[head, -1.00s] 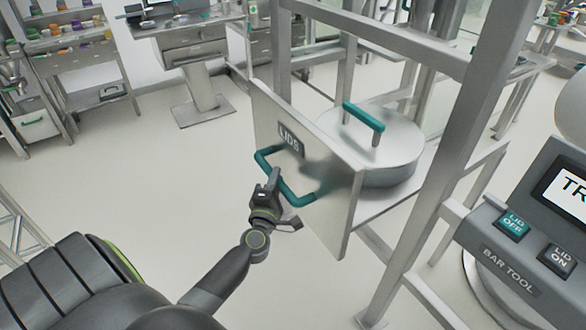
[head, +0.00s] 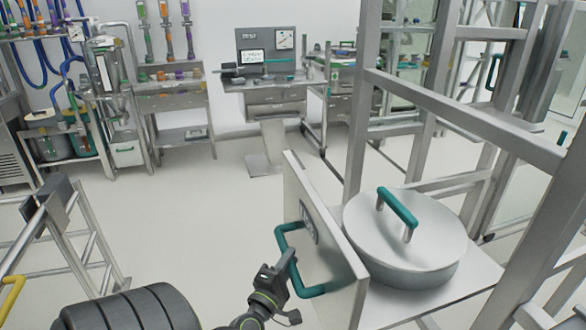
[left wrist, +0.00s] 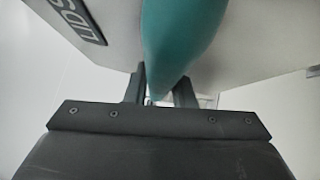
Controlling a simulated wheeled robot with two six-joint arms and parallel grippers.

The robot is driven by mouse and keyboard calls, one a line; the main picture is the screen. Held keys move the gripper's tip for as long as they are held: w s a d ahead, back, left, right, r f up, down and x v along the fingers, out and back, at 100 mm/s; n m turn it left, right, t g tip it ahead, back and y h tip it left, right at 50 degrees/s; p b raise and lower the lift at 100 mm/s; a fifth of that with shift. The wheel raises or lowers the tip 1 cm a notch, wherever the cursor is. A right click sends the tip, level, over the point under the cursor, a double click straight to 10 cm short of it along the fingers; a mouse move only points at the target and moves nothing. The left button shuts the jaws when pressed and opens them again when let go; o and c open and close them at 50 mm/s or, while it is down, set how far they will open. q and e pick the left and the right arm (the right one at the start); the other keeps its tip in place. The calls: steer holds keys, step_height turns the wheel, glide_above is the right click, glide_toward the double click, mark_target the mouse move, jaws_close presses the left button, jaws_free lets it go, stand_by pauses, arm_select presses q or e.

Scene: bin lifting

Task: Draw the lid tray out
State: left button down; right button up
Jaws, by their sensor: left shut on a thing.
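The lid tray has a pale, upright front panel (head: 346,268) with a dark label and a teal U-shaped handle (head: 282,238). It stands drawn out from its metal frame. A round grey lid (head: 385,240) with a teal grip (head: 398,207) lies on the tray behind the panel. My left gripper (head: 281,266) is shut on the handle, in front of the panel. In the left wrist view the handle (left wrist: 178,40) runs down between the fingers (left wrist: 160,88), and the LIDS label (left wrist: 72,18) shows at upper left. My right gripper is not in view.
Metal frame posts (head: 360,130) and a crossbar (head: 465,118) stand around the tray's right and back. A grey metal stand (head: 75,235) with a yellow handle is at left. Workbenches line the back wall. The floor (head: 210,215) left of the panel is clear.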

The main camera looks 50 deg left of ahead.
arm_select(q)
steer(key=shift+f, duration=0.1)
steer(key=c, duration=1.2)
jaws_free()
steer(key=shift+c, duration=0.2)
steer(key=shift+s, duration=0.1)
steer(key=b+v, duration=0.6)
steer(key=v, duration=1.1)
steer(key=shift+b, duration=0.4)
steer(key=shift+s, duration=0.1)
